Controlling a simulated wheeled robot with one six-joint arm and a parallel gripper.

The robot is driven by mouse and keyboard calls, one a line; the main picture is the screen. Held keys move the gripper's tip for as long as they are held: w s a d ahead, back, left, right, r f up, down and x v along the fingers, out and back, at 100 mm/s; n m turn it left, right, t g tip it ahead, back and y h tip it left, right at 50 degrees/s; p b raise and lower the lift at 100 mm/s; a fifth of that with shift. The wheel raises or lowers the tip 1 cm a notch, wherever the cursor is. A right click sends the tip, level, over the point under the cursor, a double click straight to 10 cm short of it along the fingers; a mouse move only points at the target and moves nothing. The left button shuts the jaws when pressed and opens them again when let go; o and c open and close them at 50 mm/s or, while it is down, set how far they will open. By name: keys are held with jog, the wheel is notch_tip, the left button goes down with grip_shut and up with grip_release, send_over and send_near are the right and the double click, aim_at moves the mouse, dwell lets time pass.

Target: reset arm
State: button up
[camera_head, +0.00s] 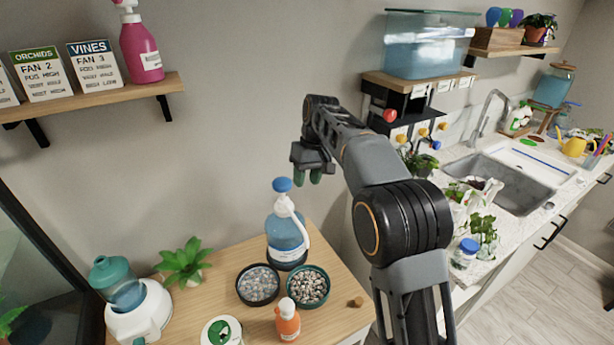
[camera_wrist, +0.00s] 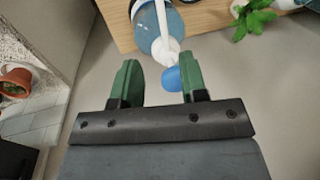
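My gripper (camera_head: 315,174) is raised above the wooden table, just up and to the right of the blue cap of a large blue bottle (camera_head: 287,238). In the wrist view its two green fingers (camera_wrist: 158,84) stand apart with nothing held between them. The bottle (camera_wrist: 166,30) lies beyond the fingers there, and its blue cap shows next to the right finger. My arm reaches up from the lower right and bends over toward the wall.
The wooden table (camera_head: 237,325) bears two bowls of pebbles, an orange bottle (camera_head: 287,318), a small plant (camera_head: 184,262) and a white-and-teal humidifier (camera_head: 130,300). A shelf (camera_head: 95,98) is on the left wall. A counter with a sink (camera_head: 512,180) stands right.

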jog(key=shift+r, duration=0.2)
notch_tip(320, 180, down, 5)
jog(key=s+d+m, duration=0.1)
jog(key=d+m, duration=0.1)
jog(key=s+d+m+t+h, duration=0.1)
jog(key=s+d, duration=0.4)
jog(key=s, duration=0.7)
jog(key=s+d+m+t+h, duration=0.1)
jog(key=s+d+t, duration=0.3)
jog(key=s, duration=0.8)
jog(key=shift+s+d+m, duration=0.35)
jog(key=shift+d+m, duration=0.25)
jog(key=shift+d, duration=0.55)
